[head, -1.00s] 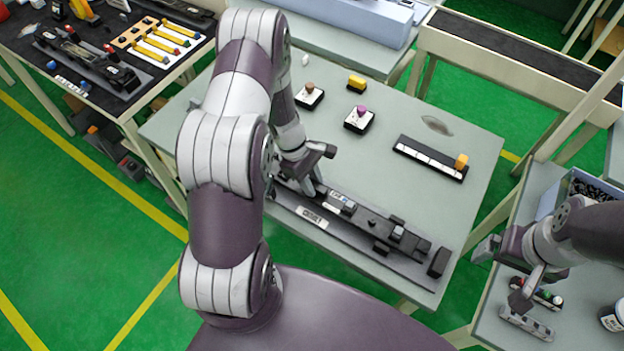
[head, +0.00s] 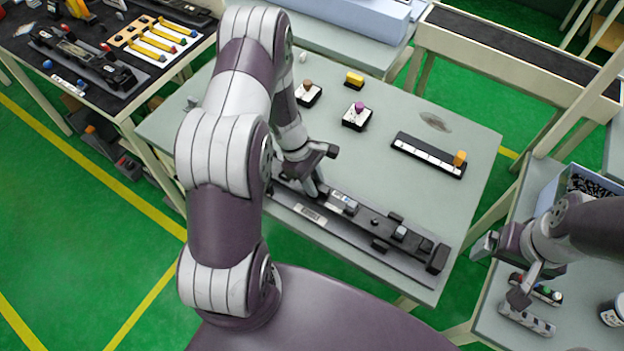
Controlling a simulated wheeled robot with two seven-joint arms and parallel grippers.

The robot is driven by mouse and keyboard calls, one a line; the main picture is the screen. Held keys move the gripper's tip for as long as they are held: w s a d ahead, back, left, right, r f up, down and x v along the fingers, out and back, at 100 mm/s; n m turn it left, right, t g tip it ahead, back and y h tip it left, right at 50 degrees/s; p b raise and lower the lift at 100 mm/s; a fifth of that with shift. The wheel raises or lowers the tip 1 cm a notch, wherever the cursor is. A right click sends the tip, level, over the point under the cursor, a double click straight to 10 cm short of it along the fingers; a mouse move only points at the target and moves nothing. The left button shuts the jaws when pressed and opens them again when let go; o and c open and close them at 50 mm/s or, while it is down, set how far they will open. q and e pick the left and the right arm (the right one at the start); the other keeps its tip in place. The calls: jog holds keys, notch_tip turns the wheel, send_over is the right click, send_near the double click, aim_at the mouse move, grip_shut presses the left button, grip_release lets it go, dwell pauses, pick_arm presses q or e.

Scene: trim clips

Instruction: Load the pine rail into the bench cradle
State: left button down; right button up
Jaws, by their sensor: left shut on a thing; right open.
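The bench cradle (head: 310,213) is a long dark fixture with a pale label, lying along the near edge of the middle table. A narrow dark rail (head: 369,218), which I take for the pine rail, lies along it, with a small pale label and a grey block on top. My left gripper (head: 316,190) points down over the rail's left part and is shut on it. Its fingertips are partly hidden, and I cannot tell whether the rail is fully seated. My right gripper (head: 521,294) is open above the right table, close to a grey strip with holes (head: 526,319).
The middle table (head: 400,185) also holds two small button boxes (head: 356,116) (head: 307,94), a yellow block (head: 354,79) and a black-and-white strip (head: 429,156). The middle table's centre is clear.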

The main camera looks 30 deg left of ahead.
pick_arm(q)
jog(key=shift+d, duration=0.5)
jog(key=c, duration=0.8)
grip_release()
jog(key=b+v, duration=0.1)
jog(key=v, duration=1.1)
jog(key=shift+r+b, duration=0.35)
